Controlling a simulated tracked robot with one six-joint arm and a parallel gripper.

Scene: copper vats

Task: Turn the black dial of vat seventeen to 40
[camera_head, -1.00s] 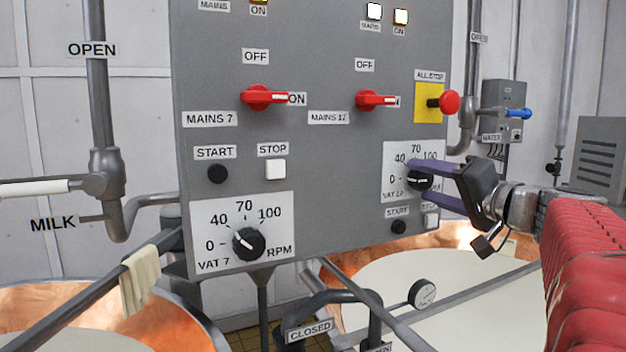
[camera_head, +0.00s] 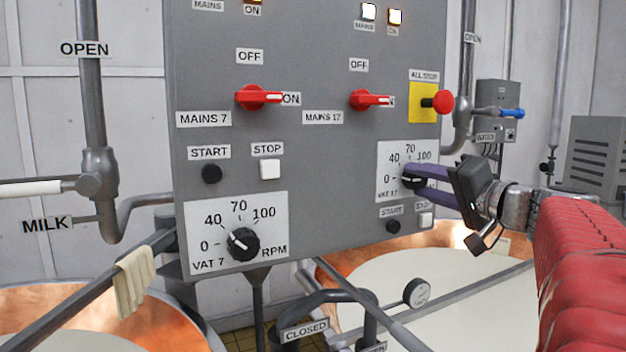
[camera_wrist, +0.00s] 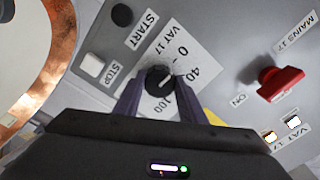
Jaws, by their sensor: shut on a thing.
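The black dial of vat 17 (camera_head: 410,181) sits on a white scale plate (camera_head: 388,160) marked 0, 40, 70 and 100, at the right of the grey panel. My gripper (camera_head: 416,182) has its purple fingers on either side of this dial and is shut on it. The wrist view also shows the dial (camera_wrist: 157,80) between the fingertips (camera_wrist: 160,88). In the head view its white mark seems to point left, near 0, but the fingers partly cover it and I cannot read it exactly.
The vat 7 dial (camera_head: 243,244) is at the panel's lower left. A red all-stop button (camera_head: 442,103) is above my gripper. A black start button (camera_head: 393,227) and a white stop button (camera_head: 427,219) are just below. Copper vats stand beneath the panel.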

